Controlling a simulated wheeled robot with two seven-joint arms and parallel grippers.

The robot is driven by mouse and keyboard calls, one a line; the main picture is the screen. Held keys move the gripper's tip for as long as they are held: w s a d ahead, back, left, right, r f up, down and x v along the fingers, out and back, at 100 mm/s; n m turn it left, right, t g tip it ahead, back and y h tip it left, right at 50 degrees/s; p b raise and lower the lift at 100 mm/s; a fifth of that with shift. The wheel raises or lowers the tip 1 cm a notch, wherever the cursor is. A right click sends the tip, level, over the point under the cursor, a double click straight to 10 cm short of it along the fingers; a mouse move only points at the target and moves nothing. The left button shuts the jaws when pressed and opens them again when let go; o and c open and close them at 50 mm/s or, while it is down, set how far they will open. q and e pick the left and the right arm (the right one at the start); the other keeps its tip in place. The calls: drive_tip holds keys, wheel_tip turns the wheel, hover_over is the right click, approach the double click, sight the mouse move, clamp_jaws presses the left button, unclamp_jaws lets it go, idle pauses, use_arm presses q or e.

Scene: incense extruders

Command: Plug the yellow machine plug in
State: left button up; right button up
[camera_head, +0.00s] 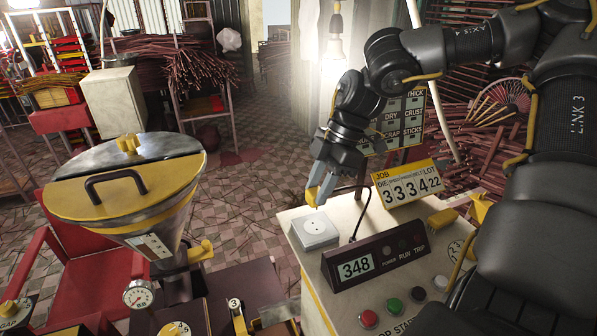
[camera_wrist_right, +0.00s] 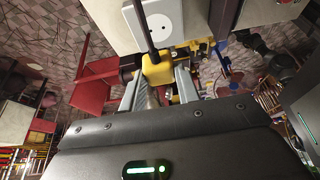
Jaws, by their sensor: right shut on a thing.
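My right gripper (camera_head: 318,190) is above the white socket box (camera_head: 315,229), its fingers slanting down to the left. It is shut on the yellow plug (camera_head: 312,195), which shows between the fingertips, apart from the socket in the picture. The right wrist view shows the yellow plug (camera_wrist_right: 157,70) between the two grey fingers, with a dark cord running up from it. The socket's round face with its holes (camera_wrist_right: 161,26) lies beyond the plug in that view. The plug's pins are hidden. My left gripper is not in view.
A dark panel reading 348 (camera_head: 358,268) and a yellow JOB sign (camera_head: 405,184) stand beside the socket on the pale console (camera_head: 300,258). Red and green buttons (camera_head: 380,312) lie in front. A large yellow-lidded hopper (camera_head: 125,190) stands to the left.

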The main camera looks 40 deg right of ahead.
drive_tip(key=shift+s+a+r, duration=0.1)
drive_tip(key=shift+s+r, duration=0.1)
drive_tip(key=shift+s, duration=0.1)
drive_tip(key=shift+w+f, duration=0.1)
drive_tip(key=shift+w, duration=0.05)
drive_tip(key=shift+f, duration=0.3)
drive_tip(key=shift+f+b, duration=0.2)
drive_tip(key=shift+b, duration=0.2)
wheel_tip(320, 180, down, 3)
drive_tip(key=shift+b, duration=1.05)
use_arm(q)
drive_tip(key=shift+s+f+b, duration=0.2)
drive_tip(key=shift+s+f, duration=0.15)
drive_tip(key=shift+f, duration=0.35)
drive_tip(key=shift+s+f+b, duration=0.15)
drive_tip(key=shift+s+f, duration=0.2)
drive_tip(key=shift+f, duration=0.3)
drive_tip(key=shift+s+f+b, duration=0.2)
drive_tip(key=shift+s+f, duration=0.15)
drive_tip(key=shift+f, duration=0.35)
use_arm(e)
drive_tip(key=shift+f, duration=0.9)
use_arm(q)
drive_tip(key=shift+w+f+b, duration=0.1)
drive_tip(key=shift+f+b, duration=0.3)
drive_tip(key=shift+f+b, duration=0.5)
drive_tip(key=shift+b, duration=0.05)
use_arm(e)
drive_tip(key=shift+f, duration=0.55)
